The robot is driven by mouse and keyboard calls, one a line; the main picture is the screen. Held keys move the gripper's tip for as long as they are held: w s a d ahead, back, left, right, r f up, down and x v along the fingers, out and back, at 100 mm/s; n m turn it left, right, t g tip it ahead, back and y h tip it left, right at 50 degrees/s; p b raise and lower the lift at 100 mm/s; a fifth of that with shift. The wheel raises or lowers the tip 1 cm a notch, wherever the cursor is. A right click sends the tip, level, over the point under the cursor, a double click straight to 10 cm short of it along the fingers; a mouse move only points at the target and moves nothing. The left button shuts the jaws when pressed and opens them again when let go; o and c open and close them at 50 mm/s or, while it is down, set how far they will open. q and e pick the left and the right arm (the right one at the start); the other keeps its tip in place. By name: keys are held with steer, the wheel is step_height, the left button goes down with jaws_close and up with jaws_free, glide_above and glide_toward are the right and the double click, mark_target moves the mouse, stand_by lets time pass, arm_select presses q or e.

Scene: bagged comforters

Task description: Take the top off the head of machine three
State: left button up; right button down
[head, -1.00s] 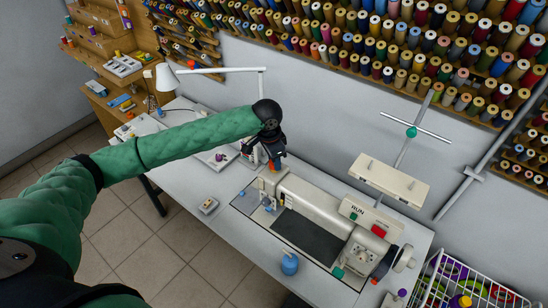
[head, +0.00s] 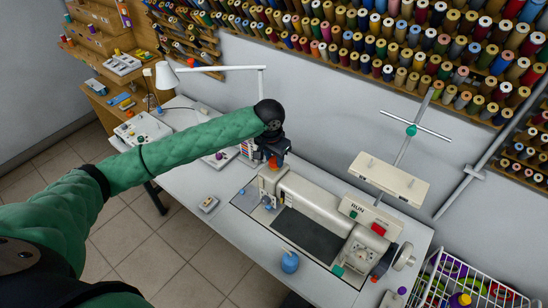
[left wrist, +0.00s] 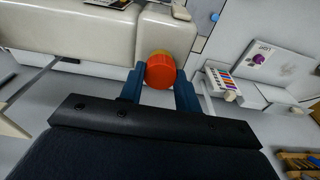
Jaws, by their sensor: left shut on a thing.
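The sewing machine (head: 313,205) with a RUN label stands on the white table. At the left end of its arm is its head (head: 268,183). My left gripper (head: 274,163) is over the back of that head, fingers pointing down. In the left wrist view, my left gripper (left wrist: 160,82) is shut on a round orange-red top (left wrist: 160,71), one dark blue finger on each side. The top is beside the machine's cream head (left wrist: 168,38); I cannot tell whether they touch. My right gripper is not in view.
A thread stand with a cream box (head: 389,181) rises behind the machine. A blue bottle (head: 289,262) stands in front of it. A white wire basket (head: 470,280) is at the lower right.

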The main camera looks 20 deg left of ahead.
arm_select(q)
steer(key=n, duration=0.5)
steer(key=shift+y, duration=0.3)
steer(key=shift+s+d+f+n, duration=0.1)
steer(key=shift+n, duration=0.3)
steer(key=n, duration=0.4)
steer(key=shift+y, duration=0.4)
steer(key=o, duration=1.1)
steer(key=shift+c, duration=0.2)
steer(key=shift+o, duration=0.2)
